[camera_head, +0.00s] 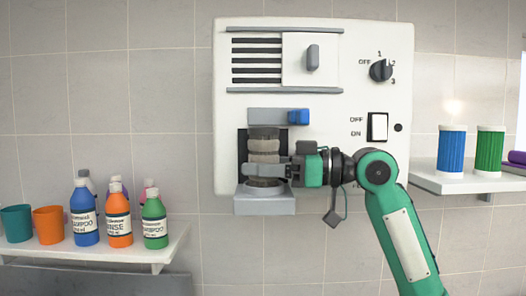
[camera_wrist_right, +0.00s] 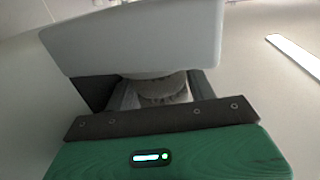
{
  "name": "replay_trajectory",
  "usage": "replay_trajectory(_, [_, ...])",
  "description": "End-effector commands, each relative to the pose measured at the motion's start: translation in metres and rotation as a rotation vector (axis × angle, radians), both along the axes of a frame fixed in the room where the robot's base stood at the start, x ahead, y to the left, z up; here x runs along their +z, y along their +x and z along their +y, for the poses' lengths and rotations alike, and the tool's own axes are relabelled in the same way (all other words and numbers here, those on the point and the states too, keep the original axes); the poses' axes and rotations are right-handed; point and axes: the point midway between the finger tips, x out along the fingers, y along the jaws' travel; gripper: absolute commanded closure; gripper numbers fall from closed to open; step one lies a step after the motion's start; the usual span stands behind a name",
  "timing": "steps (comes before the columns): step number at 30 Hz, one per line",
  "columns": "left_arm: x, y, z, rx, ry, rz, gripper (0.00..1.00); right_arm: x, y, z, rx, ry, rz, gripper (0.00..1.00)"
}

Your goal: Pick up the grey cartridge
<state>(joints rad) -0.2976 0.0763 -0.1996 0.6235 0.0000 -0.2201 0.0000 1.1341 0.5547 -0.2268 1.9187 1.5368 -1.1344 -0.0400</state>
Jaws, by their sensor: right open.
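The grey cartridge (camera_head: 263,146) is a ribbed, brownish-grey cylinder. It stands upright in the dark recess of the white wall panel, above a grey ledge (camera_head: 265,204). My right gripper (camera_head: 266,171) reaches in from the right at the cartridge's lower part. Its jaws are open, with a finger on either side of the cartridge. In the right wrist view, part of the cartridge (camera_wrist_right: 163,88) shows between the fingers, and a pale grey block hides the rest. Contact between fingers and cartridge cannot be told. My left gripper is not in view.
A grey bar with a blue block (camera_head: 298,116) sits just above the recess. The panel carries a knob (camera_head: 381,70) and a rocker switch (camera_head: 377,127). A left shelf (camera_head: 150,248) holds bottles and cups. A right shelf (camera_head: 450,184) holds blue and green canisters.

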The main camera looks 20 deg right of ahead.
Motion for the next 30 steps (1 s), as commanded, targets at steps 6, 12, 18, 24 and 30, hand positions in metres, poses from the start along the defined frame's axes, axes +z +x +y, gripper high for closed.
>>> replay_trajectory(6, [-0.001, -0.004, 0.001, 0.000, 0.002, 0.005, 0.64, -0.001, 0.000, 0.000, 0.000, 0.000, 0.000, 0.48])
replay_trajectory(12, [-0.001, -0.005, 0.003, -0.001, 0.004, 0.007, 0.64, 0.000, 0.000, 0.000, 0.000, 0.001, 0.000, 0.75])
replay_trajectory(18, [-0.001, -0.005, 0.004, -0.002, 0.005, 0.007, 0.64, 0.000, 0.000, 0.000, 0.000, 0.000, 0.000, 0.75])
replay_trajectory(24, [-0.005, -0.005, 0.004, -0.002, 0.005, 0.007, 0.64, 0.004, 0.000, 0.000, 0.000, 0.001, 0.000, 0.75])
replay_trajectory(30, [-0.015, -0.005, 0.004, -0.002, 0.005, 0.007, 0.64, 0.013, -0.007, 0.002, 0.001, -0.001, -0.005, 0.75])
